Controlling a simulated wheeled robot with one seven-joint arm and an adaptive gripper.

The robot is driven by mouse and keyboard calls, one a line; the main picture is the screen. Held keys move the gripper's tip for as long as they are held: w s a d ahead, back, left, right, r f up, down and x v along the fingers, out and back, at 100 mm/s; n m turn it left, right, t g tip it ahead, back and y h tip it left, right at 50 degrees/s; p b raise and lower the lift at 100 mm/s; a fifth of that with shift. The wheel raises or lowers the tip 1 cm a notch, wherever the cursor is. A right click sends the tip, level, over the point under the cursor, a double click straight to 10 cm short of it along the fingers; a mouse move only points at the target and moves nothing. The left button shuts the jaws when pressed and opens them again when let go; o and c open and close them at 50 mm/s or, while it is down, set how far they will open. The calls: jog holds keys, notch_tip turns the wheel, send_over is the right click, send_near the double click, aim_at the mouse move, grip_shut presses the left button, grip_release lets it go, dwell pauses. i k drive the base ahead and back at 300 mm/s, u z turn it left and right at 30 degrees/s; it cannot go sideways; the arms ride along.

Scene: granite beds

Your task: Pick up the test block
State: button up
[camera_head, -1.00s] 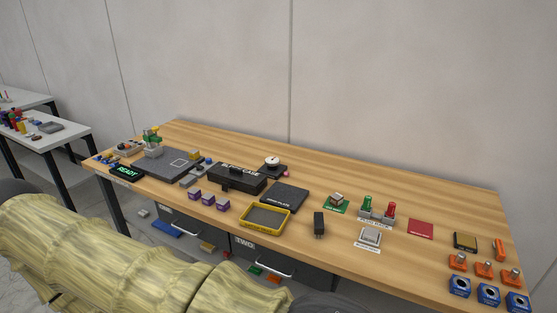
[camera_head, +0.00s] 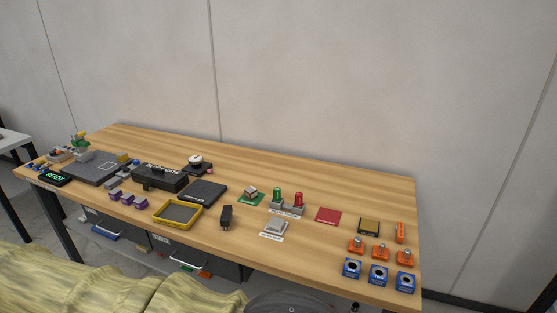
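No label that I can read says which piece is the test block. A small grey block with a reddish part (camera_head: 251,191) sits on a green mat (camera_head: 246,200) near the middle of the wooden table. A pale grey square block (camera_head: 276,226) sits on a white labelled card in front of it. A black case (camera_head: 160,177), with lettering that seems to read "block case", stands left of the middle, shut. My gripper is not in view; only parts of my own body show along the bottom edge.
The wooden table (camera_head: 330,255) also holds a yellow-rimmed tray (camera_head: 178,214), a black upright device (camera_head: 226,217), green and red pegs in a grey holder (camera_head: 287,208), a red mat (camera_head: 328,216), and orange and blue pieces at the right.

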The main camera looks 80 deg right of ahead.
aim_at(251, 193)
jog(key=k, duration=0.8)
jog(key=z, duration=1.7)
